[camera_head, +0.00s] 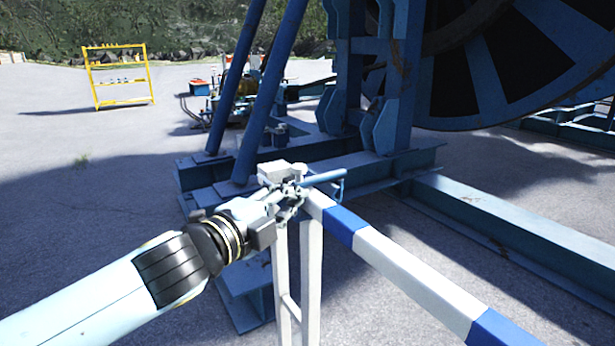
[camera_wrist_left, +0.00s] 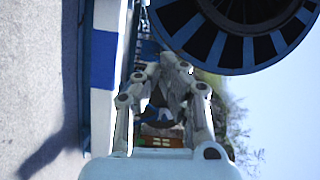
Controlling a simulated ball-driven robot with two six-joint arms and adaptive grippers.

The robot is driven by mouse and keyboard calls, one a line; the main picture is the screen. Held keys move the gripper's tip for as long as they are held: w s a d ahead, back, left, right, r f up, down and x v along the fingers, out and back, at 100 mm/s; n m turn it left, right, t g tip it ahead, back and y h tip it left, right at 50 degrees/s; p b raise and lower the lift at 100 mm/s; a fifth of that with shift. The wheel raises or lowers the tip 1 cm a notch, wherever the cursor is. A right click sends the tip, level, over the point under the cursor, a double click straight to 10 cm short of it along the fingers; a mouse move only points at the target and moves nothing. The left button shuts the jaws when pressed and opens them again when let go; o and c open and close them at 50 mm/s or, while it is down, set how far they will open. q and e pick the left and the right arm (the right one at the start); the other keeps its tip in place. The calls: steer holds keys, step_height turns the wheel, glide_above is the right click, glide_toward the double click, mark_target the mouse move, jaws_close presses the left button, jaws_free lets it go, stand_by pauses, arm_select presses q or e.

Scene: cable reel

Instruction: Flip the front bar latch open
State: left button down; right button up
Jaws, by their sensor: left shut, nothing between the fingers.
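The front bar (camera_head: 392,268) is a blue and white striped beam running from the post top toward the lower right. A blue rod-like latch handle (camera_head: 322,178) lies at the bar's upper left end, pointing right and slightly up. My left gripper (camera_head: 290,190) is shut and empty at this end, close beside the latch; I cannot tell whether they touch. In the left wrist view the gripper (camera_wrist_left: 172,78) shows its linked fingers drawn together, with the striped bar (camera_wrist_left: 104,60) to their left. The latch is not clear there. My right gripper is not in view.
White posts (camera_head: 311,270) stand below the bar end. The blue reel frame (camera_head: 400,90) and large reel (camera_head: 500,60) rise behind, with blue base beams (camera_head: 510,225) on the ground. A yellow rack (camera_head: 120,78) stands far left. The pavement at left is clear.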

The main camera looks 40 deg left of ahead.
mark_target(307, 177)
arm_select(q)
steer(key=w+a+p, duration=0.1)
steer(key=w, duration=0.2)
steer(key=w+a+p, duration=0.1)
steer(key=w, duration=0.3)
steer(key=w+a+p, duration=0.1)
steer(key=w+a, duration=0.1)
steer(key=w, duration=0.1)
steer(key=shift+w+f, duration=0.2)
steer(key=shift+f, duration=0.2)
steer(key=shift+p, duration=0.3)
